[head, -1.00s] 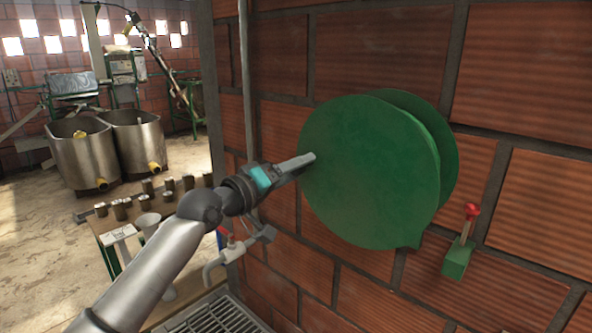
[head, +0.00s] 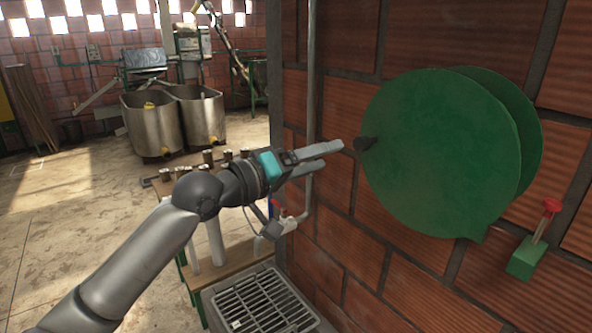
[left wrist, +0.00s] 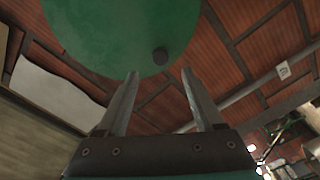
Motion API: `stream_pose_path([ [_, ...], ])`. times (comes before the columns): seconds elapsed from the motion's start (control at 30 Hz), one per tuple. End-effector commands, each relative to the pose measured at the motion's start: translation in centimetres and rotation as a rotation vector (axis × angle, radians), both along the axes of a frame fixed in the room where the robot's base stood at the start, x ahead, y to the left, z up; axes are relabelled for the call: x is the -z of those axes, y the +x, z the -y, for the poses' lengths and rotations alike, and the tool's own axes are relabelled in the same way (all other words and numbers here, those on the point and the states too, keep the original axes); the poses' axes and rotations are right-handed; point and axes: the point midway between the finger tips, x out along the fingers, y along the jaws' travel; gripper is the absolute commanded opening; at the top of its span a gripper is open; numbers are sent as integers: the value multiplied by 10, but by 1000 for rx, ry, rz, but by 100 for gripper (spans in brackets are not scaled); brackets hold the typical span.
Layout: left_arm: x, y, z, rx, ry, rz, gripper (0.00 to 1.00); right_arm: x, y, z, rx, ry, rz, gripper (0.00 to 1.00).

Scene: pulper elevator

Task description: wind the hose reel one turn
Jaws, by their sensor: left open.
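The green hose reel (head: 440,150) is mounted on the brick wall at the right of the head view. My left gripper (head: 338,153) is open and empty. My right gripper is not visible.
A green box with a red-knobbed lever (head: 528,258) is on the wall below right of the reel. A vertical pipe (head: 311,100) runs up the wall. Below are a tap (head: 283,222), a floor grate (head: 262,305) and a table with several cups (head: 208,160). Steel tanks (head: 155,125) stand farther back.

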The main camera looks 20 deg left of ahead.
Motion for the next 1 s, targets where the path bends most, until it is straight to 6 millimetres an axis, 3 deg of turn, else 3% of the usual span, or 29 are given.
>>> stream_pose_path([
  [0.13,3,-22,-14,1,4,-2,69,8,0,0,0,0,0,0],
  [0.4,1,-40,-27,1,0,-1,69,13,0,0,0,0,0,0],
  [0.83,0,-43,-28,1,2,2,69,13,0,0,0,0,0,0],
  [1.0,1,-40,-17,6,88,65,69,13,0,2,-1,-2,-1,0],
])
